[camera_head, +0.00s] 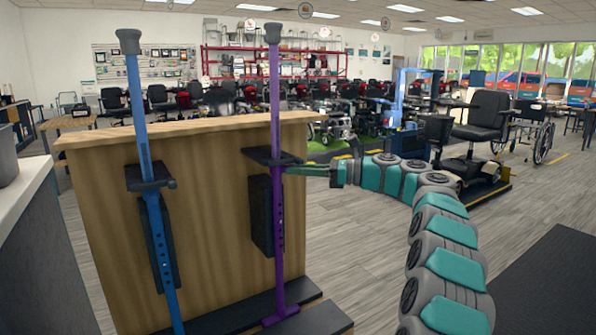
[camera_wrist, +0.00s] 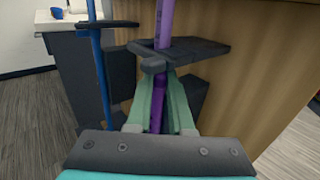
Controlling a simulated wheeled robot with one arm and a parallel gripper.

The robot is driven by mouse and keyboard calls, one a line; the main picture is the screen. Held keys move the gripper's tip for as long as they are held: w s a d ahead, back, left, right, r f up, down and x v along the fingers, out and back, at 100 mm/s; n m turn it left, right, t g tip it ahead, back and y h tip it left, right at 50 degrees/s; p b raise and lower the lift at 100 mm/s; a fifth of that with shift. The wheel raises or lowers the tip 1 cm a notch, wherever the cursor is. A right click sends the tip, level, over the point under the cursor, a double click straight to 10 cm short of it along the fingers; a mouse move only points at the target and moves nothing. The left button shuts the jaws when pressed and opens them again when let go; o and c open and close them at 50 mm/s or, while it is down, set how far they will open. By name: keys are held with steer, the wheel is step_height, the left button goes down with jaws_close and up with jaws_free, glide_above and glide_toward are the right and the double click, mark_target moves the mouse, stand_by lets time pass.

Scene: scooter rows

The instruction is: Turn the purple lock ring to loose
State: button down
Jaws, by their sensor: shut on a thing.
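The purple pole (camera_head: 276,85) stands upright in front of a wooden panel, with a round grey cap on top. Its dark lock ring (camera_head: 262,156) sits around the pole at mid-height, with plate-like parts sticking out to the sides. In the wrist view the lock ring (camera_wrist: 186,51) is just beyond my fingertips, with a short rounded tab towards me. My gripper (camera_head: 291,168) reaches in from the right, with its green fingers (camera_wrist: 160,82) closed on that tab. The purple pole also shows between the fingers (camera_wrist: 157,110). The exact contact is partly hidden.
A blue pole (camera_head: 137,90) with a similar dark ring (camera_head: 148,184) stands to the left. The wooden panel (camera_head: 215,190) is close behind both poles. Dark base plates (camera_head: 318,320) lie at the foot. A grey counter (camera_head: 40,240) is at the far left.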

steer(key=shift+w+g, duration=0.1)
steer(key=shift+g, duration=0.2)
stand_by(0.4)
steer(key=c, duration=0.8)
jaws_free()
steer(key=shift+d, duration=0.15)
steer(key=d, duration=0.7)
steer(key=shift+s+d, duration=0.3)
steer(key=shift+s, duration=0.05)
